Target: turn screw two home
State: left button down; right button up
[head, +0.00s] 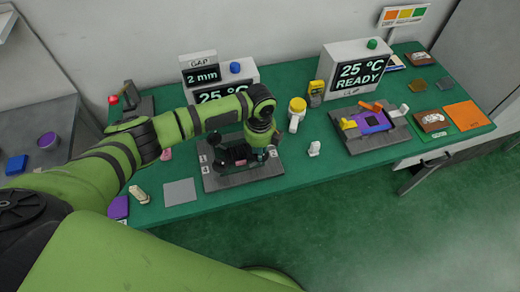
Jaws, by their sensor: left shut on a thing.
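A dark grey fixture plate (215,184) with small white number labels lies on the green table, left of its middle. Dark round knobs (221,143) stand on its left part. My left arm reaches in from the left and its wrist bends down over the plate. My left gripper (243,155) is low over the fixture, shut on a part that looks like one of its screws. The gripper and wrist hide most of that part, so I cannot tell its number or how far in it sits. My right gripper is not in view.
A display box (243,76) reading 25 °C, with a GAP 2 mm panel (201,75), stands behind the fixture. Another box (355,70) reads READY. A second fixture (357,136) with a purple part lies right. A yellow-capped bottle (297,106) stands between.

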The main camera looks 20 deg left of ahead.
pick_arm(q)
jog(key=m+b, duration=0.1)
jog(key=m, duration=0.5)
jog(key=shift+w+m, duration=0.1)
jog(key=shift+m, duration=0.2)
jog(key=m+b, duration=0.2)
jog(key=m, duration=0.3)
jog(key=shift+w, duration=0.1)
jog(key=shift+m, duration=0.4)
jog(key=c, duration=1.1)
grip_release()
jog(key=shift+c, duration=0.2)
notch_tip(320, 180, up, 12)
